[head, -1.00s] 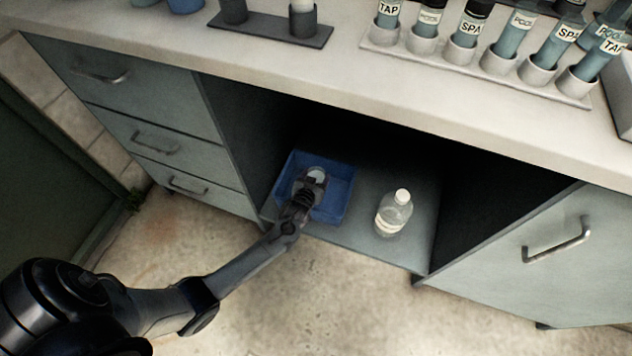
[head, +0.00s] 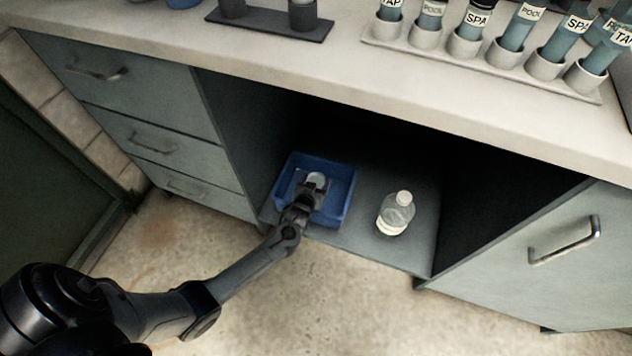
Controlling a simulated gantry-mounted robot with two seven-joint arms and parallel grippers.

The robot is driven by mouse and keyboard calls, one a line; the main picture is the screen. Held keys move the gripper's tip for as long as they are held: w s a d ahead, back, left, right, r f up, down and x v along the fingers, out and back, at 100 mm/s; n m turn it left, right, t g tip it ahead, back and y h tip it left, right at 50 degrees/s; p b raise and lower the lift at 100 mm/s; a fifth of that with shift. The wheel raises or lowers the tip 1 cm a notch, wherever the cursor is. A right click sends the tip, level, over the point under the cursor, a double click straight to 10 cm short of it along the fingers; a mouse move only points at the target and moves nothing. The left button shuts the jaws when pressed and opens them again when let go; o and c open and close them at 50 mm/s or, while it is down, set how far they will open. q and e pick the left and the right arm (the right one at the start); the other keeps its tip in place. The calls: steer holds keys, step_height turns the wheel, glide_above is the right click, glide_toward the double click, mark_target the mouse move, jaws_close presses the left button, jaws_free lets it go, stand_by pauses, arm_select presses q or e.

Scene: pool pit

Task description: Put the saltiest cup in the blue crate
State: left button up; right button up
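The blue crate (head: 347,205) stands on the low shelf inside the open cabinet bay. My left gripper (head: 312,187) reaches down into the crate from the front left. A small pale cup (head: 318,179) shows at its fingertips, inside the crate's outline. The gripper hides the cup's near side, so I cannot tell whether the fingers grip it or only stand around it. I also cannot tell whether the cup touches the crate floor. My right gripper is not in view.
A clear bottle (head: 396,213) with a white cap stands on the shelf right of the crate. The worktop (head: 300,65) overhangs the bay. Labelled tubes (head: 515,32) stand in a rack on it. A dark holder (head: 270,22) is at the top. Drawers flank the bay on the left.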

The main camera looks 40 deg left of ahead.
arm_select(q)
steer(key=o, duration=0.4)
steer(key=shift+r+p, duration=0.3)
steer(key=shift+r, duration=0.25)
steer(key=p+v, duration=0.7)
steer(key=v, duration=0.3)
steer(key=shift+s+d+r, duration=0.15)
steer(key=shift+s+r, duration=0.15)
steer(key=s+d+r+m+g+h, duration=0.1)
steer(key=s+d+r+m+g, duration=0.1)
steer(key=s+r, duration=0.4)
steer(key=s+d+r+m+g+h, duration=0.2)
steer(key=s+d+r+g, duration=0.2)
steer(key=s, duration=0.3)
steer(key=s+d+r+m+g+h, duration=0.2)
steer(key=s+d+r+g, duration=0.1)
steer(key=s+r, duration=0.4)
steer(key=shift+s+d+r, duration=0.35)
steer(key=shift+d, duration=0.25)
steer(key=shift+p, duration=0.35)
